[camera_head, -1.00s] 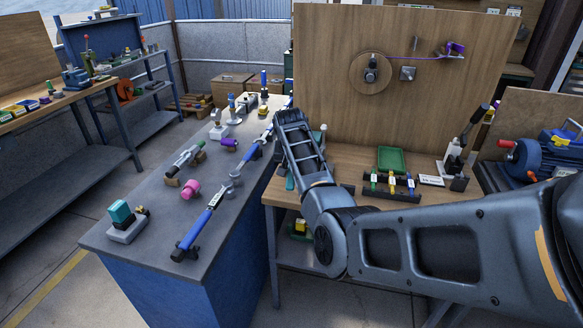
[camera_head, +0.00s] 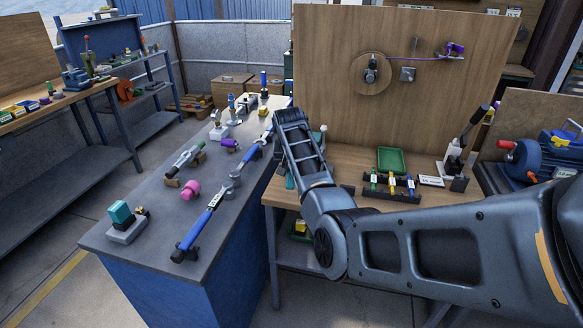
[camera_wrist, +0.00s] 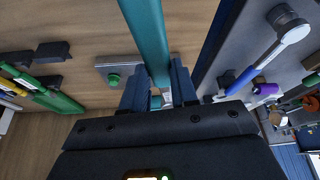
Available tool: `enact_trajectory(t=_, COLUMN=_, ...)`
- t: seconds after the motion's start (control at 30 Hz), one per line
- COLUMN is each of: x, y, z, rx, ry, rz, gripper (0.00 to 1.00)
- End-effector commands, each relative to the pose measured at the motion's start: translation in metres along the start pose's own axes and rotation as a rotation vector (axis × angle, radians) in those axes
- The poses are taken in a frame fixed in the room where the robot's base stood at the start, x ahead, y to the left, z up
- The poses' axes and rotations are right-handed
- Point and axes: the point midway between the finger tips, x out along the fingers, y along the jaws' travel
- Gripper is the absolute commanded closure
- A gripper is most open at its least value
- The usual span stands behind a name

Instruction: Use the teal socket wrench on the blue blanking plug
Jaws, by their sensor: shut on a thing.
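The teal socket wrench (camera_wrist: 148,35) shows in the wrist view as a long teal bar running up from between the jaws. My gripper (camera_wrist: 160,88) is shut on it; the bar hides part of the space between the fingers. In the head view a small teal piece (camera_head: 289,183) shows beside my arm, and my arm hides the gripper itself. I cannot clearly pick out the blue blanking plug. A grey plate with a green round fitting (camera_wrist: 113,80) lies just left of the fingers in the wrist view.
A dark-topped bench (camera_head: 150,190) at left bears blue-handled wrenches (camera_head: 205,222), a pink piece (camera_head: 190,190) and a teal block (camera_head: 120,212). On the wooden bench stand a rack of coloured pieces (camera_head: 390,190), a green tray (camera_head: 392,160) and an upright board (camera_head: 330,60).

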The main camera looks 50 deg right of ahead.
Motion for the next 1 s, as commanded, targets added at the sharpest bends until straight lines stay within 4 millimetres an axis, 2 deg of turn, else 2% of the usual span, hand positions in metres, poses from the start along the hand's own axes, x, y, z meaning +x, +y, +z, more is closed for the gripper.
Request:
enact_trajectory(t=0.2, x=-0.005, y=0.0, z=-0.002, rx=0.0, ry=0.001, rz=-0.001, gripper=1.0)
enact_trajectory(t=0.57, x=-0.001, y=0.001, z=-0.004, rx=-0.023, ry=0.001, rz=-0.011, gripper=1.0)
enact_trajectory(t=0.77, x=0.011, y=0.01, z=-0.015, rx=-0.163, ry=0.003, rz=-0.073, gripper=1.0)
enact_trajectory(t=1.0, x=0.024, y=0.031, z=-0.035, rx=-0.426, ry=0.003, rz=-0.189, gripper=1.0)
